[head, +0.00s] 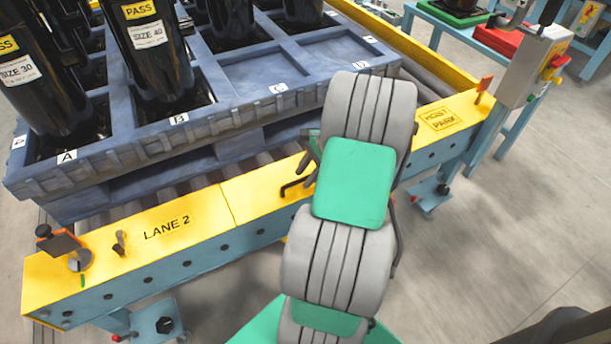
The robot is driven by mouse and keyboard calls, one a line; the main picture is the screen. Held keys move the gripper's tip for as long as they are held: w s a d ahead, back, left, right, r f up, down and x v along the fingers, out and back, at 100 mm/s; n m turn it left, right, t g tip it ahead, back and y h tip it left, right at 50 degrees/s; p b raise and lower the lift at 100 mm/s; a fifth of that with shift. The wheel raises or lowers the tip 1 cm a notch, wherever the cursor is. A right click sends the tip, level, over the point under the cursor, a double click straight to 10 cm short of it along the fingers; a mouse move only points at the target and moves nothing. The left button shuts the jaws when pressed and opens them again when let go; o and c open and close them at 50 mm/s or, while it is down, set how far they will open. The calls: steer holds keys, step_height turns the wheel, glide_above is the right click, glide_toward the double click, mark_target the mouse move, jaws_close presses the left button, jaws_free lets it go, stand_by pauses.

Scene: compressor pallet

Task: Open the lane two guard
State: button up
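The lane two guard shows as a long yellow cover (185,213) marked "LANE 2" along the near side of the roller conveyor. It lies flat, with a seam right of the lettering. A black bar handle (295,187) stands on the yellow surface right of that seam. My grey and green arm crosses the guard. Dark finger-like parts of my gripper (306,168) show just above the handle; the rest is hidden behind my arm. Contact and opening cannot be told.
A blue pallet (150,140) with black compressors (165,55) stands on rollers behind the guard. A yellow section marked "HOIST PARK" (437,119) and a control box (535,65) are at right. A small orange flag (484,85) stands nearby. The floor at lower right is mostly clear.

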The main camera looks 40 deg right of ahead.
jaws_close()
steer(key=shift+r, duration=0.1)
stand_by(1.2)
